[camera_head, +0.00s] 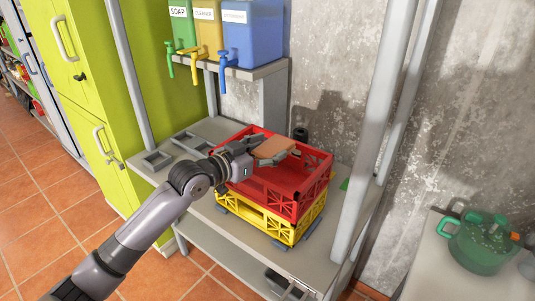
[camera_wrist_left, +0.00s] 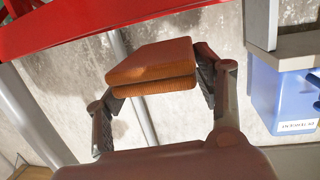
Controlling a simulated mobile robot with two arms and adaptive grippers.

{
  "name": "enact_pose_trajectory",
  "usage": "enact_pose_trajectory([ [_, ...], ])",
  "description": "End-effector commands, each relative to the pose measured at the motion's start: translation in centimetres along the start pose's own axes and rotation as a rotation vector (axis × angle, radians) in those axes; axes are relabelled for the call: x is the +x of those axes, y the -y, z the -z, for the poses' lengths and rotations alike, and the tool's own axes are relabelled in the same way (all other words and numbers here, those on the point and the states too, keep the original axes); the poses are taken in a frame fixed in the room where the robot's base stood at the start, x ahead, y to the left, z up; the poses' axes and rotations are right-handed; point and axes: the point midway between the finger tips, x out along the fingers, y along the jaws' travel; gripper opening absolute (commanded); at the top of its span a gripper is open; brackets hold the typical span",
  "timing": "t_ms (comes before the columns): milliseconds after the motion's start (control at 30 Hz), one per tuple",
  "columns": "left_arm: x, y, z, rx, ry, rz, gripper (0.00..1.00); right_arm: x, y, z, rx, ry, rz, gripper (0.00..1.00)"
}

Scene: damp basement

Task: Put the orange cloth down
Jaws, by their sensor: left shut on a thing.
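The orange cloth (camera_head: 274,148) is a folded, flat square above the red crate in the head view. It also shows in the left wrist view (camera_wrist_left: 152,62), between the two fingers. My left gripper (camera_head: 284,154) is shut on the cloth and holds it over the far part of the red crate (camera_head: 307,202). In the left wrist view the left gripper (camera_wrist_left: 160,84) has a finger on each side of the cloth. The head view does not show clearly how far the cloth is above the crate. My right gripper is in neither view.
The red crate sits on a yellow crate (camera_head: 262,228) on a grey shelf unit (camera_head: 200,207). Soap, cleaner and blue detergent (camera_head: 252,35) dispensers stand above. A grey post (camera_head: 363,170) rises right of the crates. A green pot (camera_head: 480,245) stands at the far right.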

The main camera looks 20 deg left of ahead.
Motion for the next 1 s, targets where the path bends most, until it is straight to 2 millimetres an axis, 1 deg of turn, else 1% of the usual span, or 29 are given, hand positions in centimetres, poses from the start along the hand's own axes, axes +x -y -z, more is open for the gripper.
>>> enact_pose_trajectory([
  [33,0.1,0.0,-0.7,-0.003,0.001,0.0,0.38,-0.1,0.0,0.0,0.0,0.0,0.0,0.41],
  [133,0.2,0.0,-1.5,-0.002,-0.001,0.0,0.38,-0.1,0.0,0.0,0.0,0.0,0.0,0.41],
  [400,0.2,0.0,-1.6,0.0,-0.002,0.0,0.38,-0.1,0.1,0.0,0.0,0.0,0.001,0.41],
  [800,0.4,0.0,-2.8,0.0,-0.001,0.001,0.38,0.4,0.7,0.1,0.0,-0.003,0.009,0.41],
  [900,0.4,0.0,-2.7,0.0,-0.002,0.001,0.38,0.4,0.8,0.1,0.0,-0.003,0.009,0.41],
  [933,0.4,0.0,-2.7,0.0,-0.002,0.001,0.63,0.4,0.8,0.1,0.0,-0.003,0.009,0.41],
  [1000,0.4,0.0,-2.7,0.0,-0.001,0.001,0.67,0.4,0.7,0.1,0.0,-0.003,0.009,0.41],
])
